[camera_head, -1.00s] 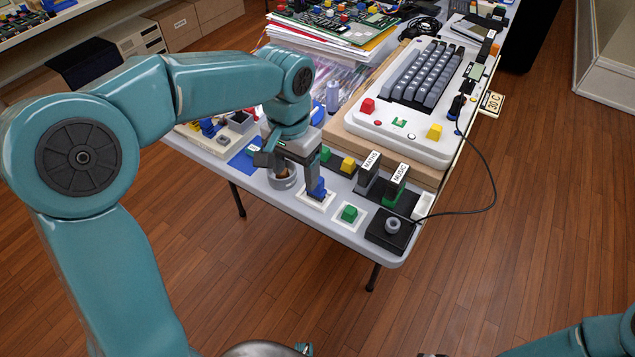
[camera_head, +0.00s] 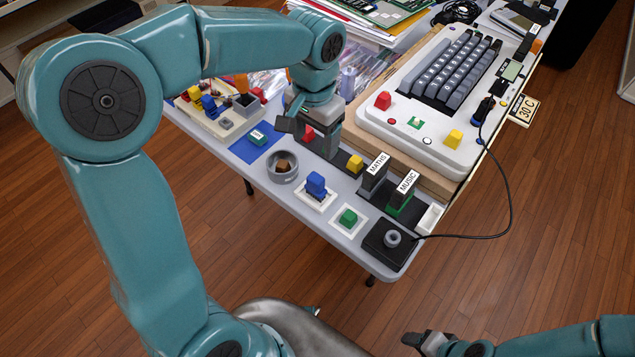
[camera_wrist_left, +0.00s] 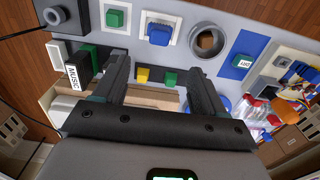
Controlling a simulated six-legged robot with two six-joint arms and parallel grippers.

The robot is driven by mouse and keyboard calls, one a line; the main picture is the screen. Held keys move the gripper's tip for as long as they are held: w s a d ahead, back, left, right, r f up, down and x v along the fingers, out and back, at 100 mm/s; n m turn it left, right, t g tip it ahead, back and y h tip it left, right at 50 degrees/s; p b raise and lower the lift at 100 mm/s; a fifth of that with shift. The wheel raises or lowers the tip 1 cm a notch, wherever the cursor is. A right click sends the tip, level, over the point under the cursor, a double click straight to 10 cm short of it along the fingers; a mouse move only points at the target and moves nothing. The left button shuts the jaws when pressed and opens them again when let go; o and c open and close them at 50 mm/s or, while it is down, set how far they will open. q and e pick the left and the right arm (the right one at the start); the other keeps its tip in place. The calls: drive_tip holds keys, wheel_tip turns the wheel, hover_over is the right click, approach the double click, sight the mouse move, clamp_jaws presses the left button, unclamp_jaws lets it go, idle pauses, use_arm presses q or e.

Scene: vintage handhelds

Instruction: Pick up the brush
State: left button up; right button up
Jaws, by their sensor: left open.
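I cannot make out a brush for certain in either view. My left gripper (camera_head: 306,142) is over the row of small blocks near the table's front edge. In the left wrist view its two fingers (camera_wrist_left: 157,66) are wide apart, with nothing held. A yellow block (camera_wrist_left: 143,75) and a green block (camera_wrist_left: 170,79) show in the gap between them, below. In the head view the yellow block (camera_head: 354,163) sits right of the gripper, and the gripper hides the green one. My right gripper (camera_head: 418,341) is low at the bottom edge, away from the table.
A grey ring-shaped pot (camera_head: 271,176) with something brown inside, a blue block (camera_head: 316,184) and a green block (camera_head: 348,217) in white frames, and a black joystick (camera_head: 391,239) line the front. MATHS (camera_head: 374,178) and MUSIC (camera_head: 403,192) cartridges stand beside the white keyboard console (camera_head: 430,140).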

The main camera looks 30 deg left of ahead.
use_arm(q)
hover_over(316, 177)
wheel_tip(316, 177, down, 8)
drive_tip(key=shift+w+b, duration=0.1)
drive_tip(key=shift+b, duration=0.25)
drive_tip(key=shift+s+f, duration=0.35)
drive_tip(key=shift+s, duration=0.15)
drive_tip(key=f, duration=0.4)
drive_tip(key=shift+w+f, duration=0.15)
drive_tip(key=shift+w, duration=0.25)
drive_tip(key=shift+s+f, duration=0.2)
drive_tip(key=shift+f, duration=0.2)
drive_tip(key=shift+w+f, duration=0.1)
drive_tip(key=shift+w, duration=0.1)
drive_tip(key=shift+s, duration=0.15)
drive_tip(key=c, duration=1.1)
